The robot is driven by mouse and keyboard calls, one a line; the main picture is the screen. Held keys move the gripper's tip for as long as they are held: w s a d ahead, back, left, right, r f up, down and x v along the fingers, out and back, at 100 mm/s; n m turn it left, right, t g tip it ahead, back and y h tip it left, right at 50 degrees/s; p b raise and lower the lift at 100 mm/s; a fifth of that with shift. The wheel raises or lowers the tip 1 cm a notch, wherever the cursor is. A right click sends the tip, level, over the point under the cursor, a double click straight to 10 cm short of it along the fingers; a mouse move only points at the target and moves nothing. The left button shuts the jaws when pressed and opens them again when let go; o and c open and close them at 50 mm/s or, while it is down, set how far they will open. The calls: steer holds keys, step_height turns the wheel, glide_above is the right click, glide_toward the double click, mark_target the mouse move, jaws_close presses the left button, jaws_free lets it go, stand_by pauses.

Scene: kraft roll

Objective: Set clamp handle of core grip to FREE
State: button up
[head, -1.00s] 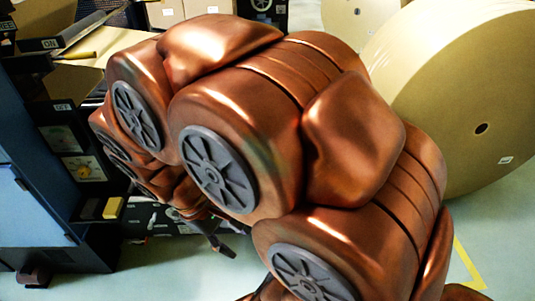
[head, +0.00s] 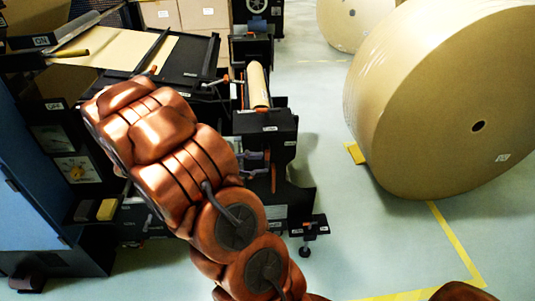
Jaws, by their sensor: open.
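The black stand (head: 266,122) at the centre carries a narrow kraft-coloured core or roll (head: 258,85). Below it, grey lever-like parts (head: 252,155) and a thin orange-red upright part (head: 273,178) show on the stand's front. I cannot tell which of these is the clamp handle of the core grip, and the small labels are too blurred to read for FREE. My copper-coloured arm runs from the bottom centre up to the left and covers the stand's left side. My gripper is not visible; the arm links hide it or it is out of frame.
A large kraft roll (head: 440,110) stands on the floor at the right, with a yellow block (head: 355,152) by its base. A black table with a kraft sheet (head: 115,50) is at the upper left. A blue cabinet (head: 35,165) is at the left. Pale floor is clear between stand and roll.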

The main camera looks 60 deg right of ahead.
mark_target(268, 157)
steer(key=w+d+f+n+t+h+b, duration=0.1)
steer(key=w+d+f+n+t+h, duration=0.3)
steer(key=w+d+f+n, duration=0.45)
steer(key=shift+m+g+h, duration=0.5)
steer(key=shift+m+g, duration=0.05)
steer(key=shift+g, duration=0.05)
steer(key=shift+s+d+f+p, duration=0.25)
steer(key=shift+s+d+f, duration=0.05)
steer(key=shift+d, duration=1)
steer(key=shift+s+d+f+p, duration=0.25)
steer(key=shift+d+f, duration=0.1)
steer(key=shift+d, duration=0.95)
steer(key=shift+s+d+f+p, duration=0.25)
steer(key=shift+s+d+f, duration=0.05)
steer(key=shift+d, duration=1)
jaws_close()
